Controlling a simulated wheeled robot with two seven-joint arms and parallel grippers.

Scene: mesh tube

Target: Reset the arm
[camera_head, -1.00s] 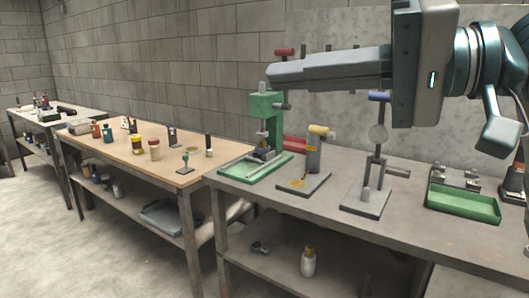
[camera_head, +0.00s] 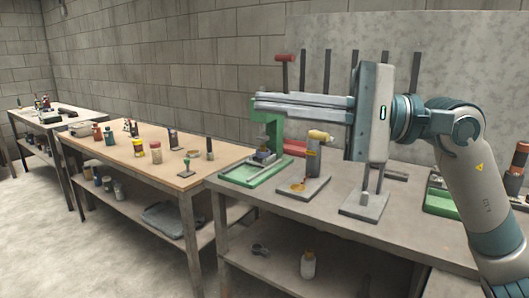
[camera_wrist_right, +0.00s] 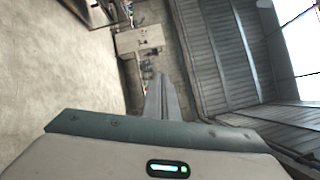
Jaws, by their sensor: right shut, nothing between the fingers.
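My right gripper (camera_head: 258,106) is raised above the grey workbench, its long fingers together and pointing left, with nothing between them. In the head view its fingers pass in front of the top of the green press (camera_head: 268,133), whose upper part is partly hidden. The right wrist view shows the closed fingers (camera_wrist_right: 161,100) in the middle, pointing away over the room. My right arm comes in from the right side of the head view. My left gripper is not in view.
The grey workbench (camera_head: 330,200) holds a yellow-topped device (camera_head: 314,150), a stand on a grey base (camera_head: 365,205) partly behind the gripper, and a green tray (camera_head: 440,200) partly behind my arm. A wooden-topped table (camera_head: 190,155) with bottles stands left. Open floor (camera_head: 90,240) lies at the lower left.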

